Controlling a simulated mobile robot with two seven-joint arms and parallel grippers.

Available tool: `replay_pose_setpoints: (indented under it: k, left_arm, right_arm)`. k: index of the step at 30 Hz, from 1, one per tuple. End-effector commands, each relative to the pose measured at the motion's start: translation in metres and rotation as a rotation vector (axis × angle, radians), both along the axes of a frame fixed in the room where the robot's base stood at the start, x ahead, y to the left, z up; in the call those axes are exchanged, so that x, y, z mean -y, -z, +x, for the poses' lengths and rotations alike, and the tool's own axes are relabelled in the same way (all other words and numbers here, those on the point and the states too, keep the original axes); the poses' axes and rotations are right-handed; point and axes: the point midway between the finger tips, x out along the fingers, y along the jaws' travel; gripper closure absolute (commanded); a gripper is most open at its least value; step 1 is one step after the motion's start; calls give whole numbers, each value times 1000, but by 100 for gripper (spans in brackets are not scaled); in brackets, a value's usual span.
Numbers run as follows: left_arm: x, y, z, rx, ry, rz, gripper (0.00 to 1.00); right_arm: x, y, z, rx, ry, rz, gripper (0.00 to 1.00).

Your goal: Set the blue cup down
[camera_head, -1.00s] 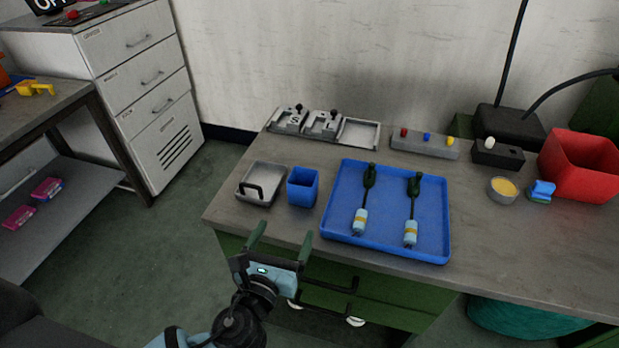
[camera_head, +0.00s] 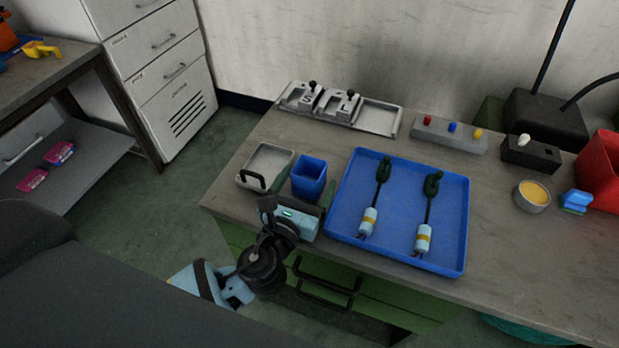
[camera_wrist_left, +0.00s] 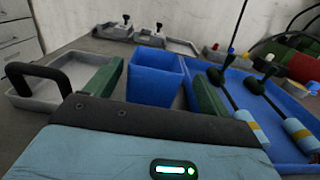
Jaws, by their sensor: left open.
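The blue cup (camera_head: 309,178) stands upright on the table, between a grey tray and the blue tray. It also shows in the left wrist view (camera_wrist_left: 155,80), between the two green fingers. My left gripper (camera_head: 304,190) is open, with one finger on each side of the cup. Gaps seem to show between fingers and cup, though contact is hard to tell. My right gripper is not in view.
The blue tray (camera_head: 343,232) holds two cables with dark plugs, close right of the cup. The grey tray (camera_head: 268,160) with a black handle is close left. A grey fixture (camera_head: 380,117) and a button box (camera_head: 449,134) stand behind.

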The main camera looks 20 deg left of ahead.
Motion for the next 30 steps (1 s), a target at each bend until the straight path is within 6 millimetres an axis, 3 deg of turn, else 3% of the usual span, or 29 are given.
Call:
replay_pose_setpoints:
  k: [5,15,24,30]
  left_arm:
    - [-1,1,6,0,0,0,18]
    - [-4,3,48,0,0,-2,18]
    - [-4,4,52,-1,0,-2,18]
    - [-4,4,52,-1,0,-2,43]
  right_arm:
    - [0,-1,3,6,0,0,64]
    - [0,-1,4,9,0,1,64]
    - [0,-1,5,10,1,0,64]
    - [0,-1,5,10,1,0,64]
